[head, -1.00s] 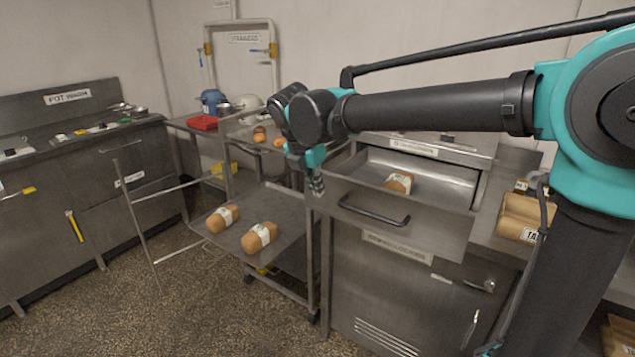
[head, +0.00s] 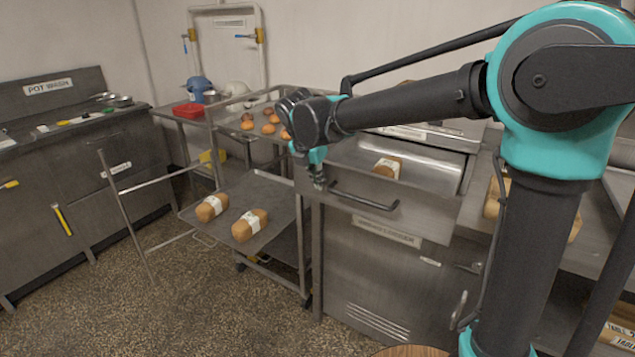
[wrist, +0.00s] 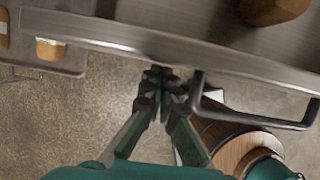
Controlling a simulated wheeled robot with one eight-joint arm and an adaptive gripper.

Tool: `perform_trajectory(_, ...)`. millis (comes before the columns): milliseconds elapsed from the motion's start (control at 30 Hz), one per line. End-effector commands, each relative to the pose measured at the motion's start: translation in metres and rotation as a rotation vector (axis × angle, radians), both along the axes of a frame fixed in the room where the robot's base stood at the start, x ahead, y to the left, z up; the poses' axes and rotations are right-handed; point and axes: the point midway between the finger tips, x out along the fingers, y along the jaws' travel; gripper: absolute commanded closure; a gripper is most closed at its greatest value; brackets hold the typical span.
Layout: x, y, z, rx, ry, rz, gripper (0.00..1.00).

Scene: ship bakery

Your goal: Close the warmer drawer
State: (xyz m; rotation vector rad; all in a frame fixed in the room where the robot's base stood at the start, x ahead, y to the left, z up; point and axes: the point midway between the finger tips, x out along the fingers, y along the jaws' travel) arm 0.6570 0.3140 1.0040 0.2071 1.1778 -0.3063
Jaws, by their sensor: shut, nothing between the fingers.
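The warmer drawer (head: 345,186) is pulled open from the steel cabinet, with a wrapped loaf (head: 388,166) inside. Its dark bar handle (head: 363,199) runs across the front face. My gripper (head: 318,184) is shut and empty, pointing down at the front of the drawer, near the left end of the handle. In the wrist view my gripper (wrist: 163,75) has its fingertips close to the drawer's front edge (wrist: 180,50), with the handle (wrist: 245,118) just to the right. I cannot tell whether the fingertips touch the drawer.
A steel rack (head: 265,195) stands left of the warmer, holding two wrapped loaves (head: 250,224) below and several buns (head: 268,128) above. A pot wash counter (head: 60,150) is at far left. Open floor (head: 200,300) lies in front of the rack.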

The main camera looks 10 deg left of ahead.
Motion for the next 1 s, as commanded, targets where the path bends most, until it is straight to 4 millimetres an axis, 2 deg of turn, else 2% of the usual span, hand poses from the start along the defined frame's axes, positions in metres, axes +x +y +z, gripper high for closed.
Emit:
perform_trajectory(167, 0.004, -0.002, 0.0, 0.0, 0.0, -0.001, 1.0)
perform_trajectory(367, 0.028, -0.01, 0.0, 0.001, -0.001, -0.003, 1.0)
perform_trajectory(567, 0.072, -0.027, 0.0, 0.001, 0.0, -0.005, 1.0)
perform_trajectory(1000, 0.186, -0.068, 0.0, 0.001, 0.0, -0.005, 1.0)
